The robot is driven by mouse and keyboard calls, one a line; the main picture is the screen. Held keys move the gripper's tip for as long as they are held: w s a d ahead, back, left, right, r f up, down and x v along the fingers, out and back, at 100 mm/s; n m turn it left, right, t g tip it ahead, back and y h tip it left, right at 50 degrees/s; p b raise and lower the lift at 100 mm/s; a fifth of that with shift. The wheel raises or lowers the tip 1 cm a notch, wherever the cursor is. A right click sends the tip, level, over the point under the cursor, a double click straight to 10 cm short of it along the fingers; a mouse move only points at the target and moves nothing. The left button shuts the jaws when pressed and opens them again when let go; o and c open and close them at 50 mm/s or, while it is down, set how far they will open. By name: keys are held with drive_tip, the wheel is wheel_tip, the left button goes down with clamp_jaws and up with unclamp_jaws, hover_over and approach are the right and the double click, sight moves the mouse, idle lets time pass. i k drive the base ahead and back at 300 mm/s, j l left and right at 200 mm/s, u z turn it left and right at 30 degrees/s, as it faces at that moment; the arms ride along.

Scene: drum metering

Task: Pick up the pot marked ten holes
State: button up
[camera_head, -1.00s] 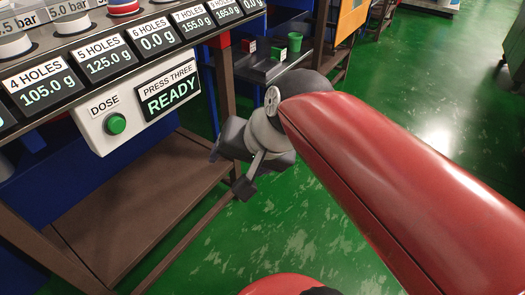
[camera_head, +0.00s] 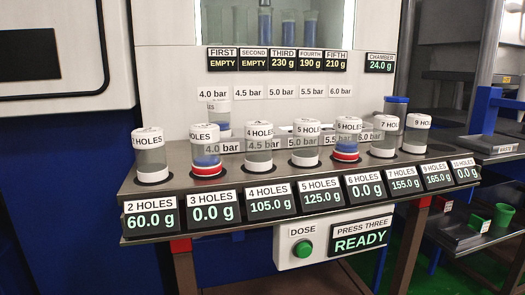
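Several clear pots with white caps stand in a row on the metal bench (camera_head: 140,190), marked 2 (camera_head: 151,158), 3 (camera_head: 205,155), 4 (camera_head: 259,150), 5 (camera_head: 306,145), 6 (camera_head: 347,140), 7 (camera_head: 384,142) and 9 holes (camera_head: 417,137). The pots marked 3 and 6 have blue contents and red bands. The end display (camera_head: 464,169), apparently 10 holes, reads 0.0 g, with no pot visible behind it. I can read no pot marked ten. A blue-topped pot (camera_head: 397,106) stands behind the 7 pot, its marking unreadable. My gripper is out of view.
Another pot (camera_head: 219,115) stands at the back under the 4.0 bar sign. A dose box with a green button (camera_head: 303,248) hangs below the displays and reads READY. At right are a green cup (camera_head: 503,214) on a dark shelf and a blue-and-grey stand (camera_head: 488,112).

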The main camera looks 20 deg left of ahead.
sight(219, 110)
drive_tip(key=u, duration=1.2)
